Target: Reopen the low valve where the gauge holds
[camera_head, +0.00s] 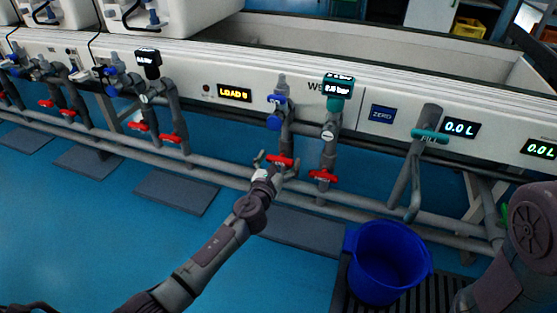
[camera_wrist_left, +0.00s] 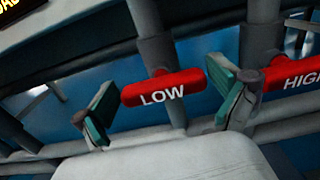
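The red low valve handle (camera_head: 281,161) sits on the left vertical pipe of the middle station. In the left wrist view the handle reads LOW (camera_wrist_left: 163,90) and lies crosswise to its pipe. My left gripper (camera_head: 275,165) is at this handle. In the left wrist view its two teal-padded fingers (camera_wrist_left: 165,106) are apart, one on each side of the handle, with gaps visible. The red HIGH handle (camera_wrist_left: 292,76) is just right of it, also seen in the head view (camera_head: 323,176). The teal gauge (camera_head: 339,87) tops the right pipe; its digits are too small to read surely. My right gripper is out of view.
A blue bucket (camera_head: 388,264) stands on a dark grate at lower right. A teal FILL handle (camera_head: 430,137) and a ZERO panel (camera_head: 382,115) are to the right. Similar valve stations with red handles (camera_head: 138,126) are to the left. Horizontal pipes (camera_head: 230,180) run low along the bench.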

